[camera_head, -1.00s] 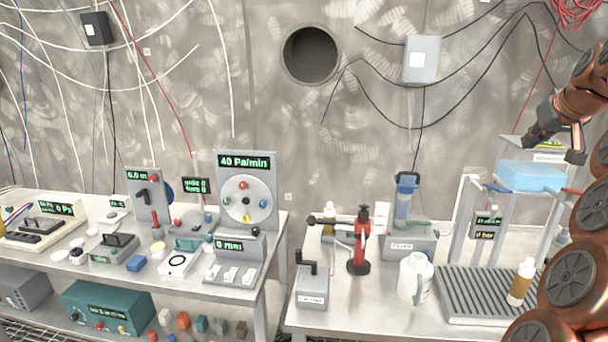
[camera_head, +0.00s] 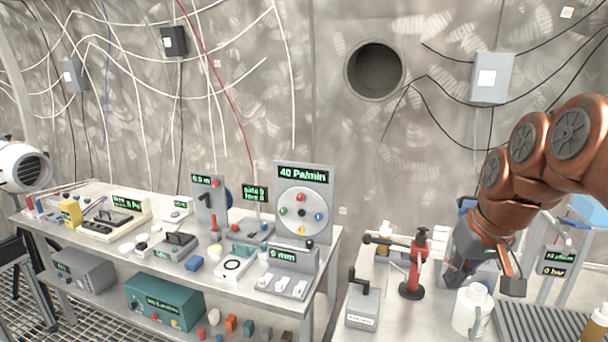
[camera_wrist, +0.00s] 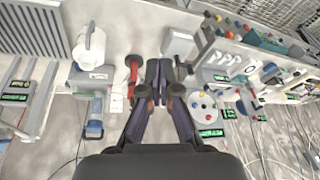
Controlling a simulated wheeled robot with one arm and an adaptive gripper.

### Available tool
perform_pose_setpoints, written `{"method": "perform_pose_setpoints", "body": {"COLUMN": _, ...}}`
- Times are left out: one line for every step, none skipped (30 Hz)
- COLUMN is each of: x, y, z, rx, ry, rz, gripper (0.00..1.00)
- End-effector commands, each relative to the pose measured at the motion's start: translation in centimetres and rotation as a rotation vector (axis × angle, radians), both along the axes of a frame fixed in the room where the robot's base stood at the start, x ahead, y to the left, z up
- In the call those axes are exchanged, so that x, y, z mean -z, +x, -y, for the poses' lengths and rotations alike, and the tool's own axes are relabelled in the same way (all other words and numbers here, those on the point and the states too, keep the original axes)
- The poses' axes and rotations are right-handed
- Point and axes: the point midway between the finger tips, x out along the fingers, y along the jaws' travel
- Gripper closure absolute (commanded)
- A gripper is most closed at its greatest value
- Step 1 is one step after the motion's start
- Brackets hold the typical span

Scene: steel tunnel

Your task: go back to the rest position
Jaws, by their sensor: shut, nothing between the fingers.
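My copper-coloured arm enters from the right in the head view, and my gripper (camera_head: 484,280) points down above the right bench (camera_head: 385,275). In the wrist view the dark fingers of my gripper (camera_wrist: 157,68) reach forward with their tips close together. They are shut and hold nothing. In the head view the gripper is between the red stand and the ribbed tray and partly hides the blue-topped device behind it. I cannot tell how high above the bench it is.
The red stand (camera_head: 415,262), a white jug (camera_head: 472,312), a grey lever box (camera_head: 362,304) and a ribbed tray (camera_head: 548,324) stand around the gripper. A dial panel (camera_head: 303,176) stands on the left bench. A gap separates the benches. A white lamp-like machine (camera_head: 20,166) stands far left.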

Motion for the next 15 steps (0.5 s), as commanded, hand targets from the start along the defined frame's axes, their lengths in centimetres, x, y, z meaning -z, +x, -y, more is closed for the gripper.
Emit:
{"method": "perform_pose_setpoints", "body": {"x": 1.1, "y": -1.6, "z": -1.3, "rx": -0.014, "ry": -0.003, "rz": -0.035, "gripper": 1.00}}
{"method": "perform_pose_setpoints", "body": {"x": 1.7, "y": -2.5, "z": -2.0, "rx": -0.018, "ry": -0.005, "rz": -0.051, "gripper": 1.00}}
{"method": "perform_pose_setpoints", "body": {"x": 2.7, "y": -3.7, "z": -2.8, "rx": -0.024, "ry": -0.008, "rz": -0.080, "gripper": 1.00}}
{"method": "perform_pose_setpoints", "body": {"x": 3.4, "y": -4.6, "z": -3.4, "rx": -0.029, "ry": -0.011, "rz": -0.100, "gripper": 1.00}}
{"method": "perform_pose_setpoints", "body": {"x": 4.0, "y": -5.5, "z": -3.9, "rx": -0.031, "ry": -0.013, "rz": -0.118, "gripper": 1.00}}
{"method": "perform_pose_setpoints", "body": {"x": 4.9, "y": -6.9, "z": -4.6, "rx": -0.036, "ry": -0.016, "rz": -0.146, "gripper": 1.00}}
{"method": "perform_pose_setpoints", "body": {"x": 5.5, "y": -7.9, "z": -5.0, "rx": -0.037, "ry": -0.019, "rz": -0.163, "gripper": 1.00}}
{"method": "perform_pose_setpoints", "body": {"x": 6.2, "y": -8.8, "z": -5.4, "rx": -0.039, "ry": -0.022, "rz": -0.181, "gripper": 1.00}}
{"method": "perform_pose_setpoints", "body": {"x": 7.2, "y": -10.2, "z": -6.0, "rx": -0.040, "ry": -0.027, "rz": -0.210, "gripper": 1.00}}
{"method": "perform_pose_setpoints", "body": {"x": 7.8, "y": -11.2, "z": -6.3, "rx": -0.041, "ry": -0.032, "rz": -0.229, "gripper": 1.00}}
{"method": "perform_pose_setpoints", "body": {"x": 8.4, "y": -12.3, "z": -6.6, "rx": -0.041, "ry": -0.037, "rz": -0.246, "gripper": 1.00}}
{"method": "perform_pose_setpoints", "body": {"x": 9.3, "y": -13.8, "z": -6.9, "rx": -0.040, "ry": -0.043, "rz": -0.272, "gripper": 1.00}}
{"method": "perform_pose_setpoints", "body": {"x": 9.9, "y": -14.8, "z": -7.1, "rx": -0.039, "ry": -0.048, "rz": -0.289, "gripper": 1.00}}
{"method": "perform_pose_setpoints", "body": {"x": 10.5, "y": -15.8, "z": -7.3, "rx": -0.038, "ry": -0.053, "rz": -0.306, "gripper": 1.00}}
{"method": "perform_pose_setpoints", "body": {"x": 11.4, "y": -17.3, "z": -7.5, "rx": -0.036, "ry": -0.058, "rz": -0.333, "gripper": 1.00}}
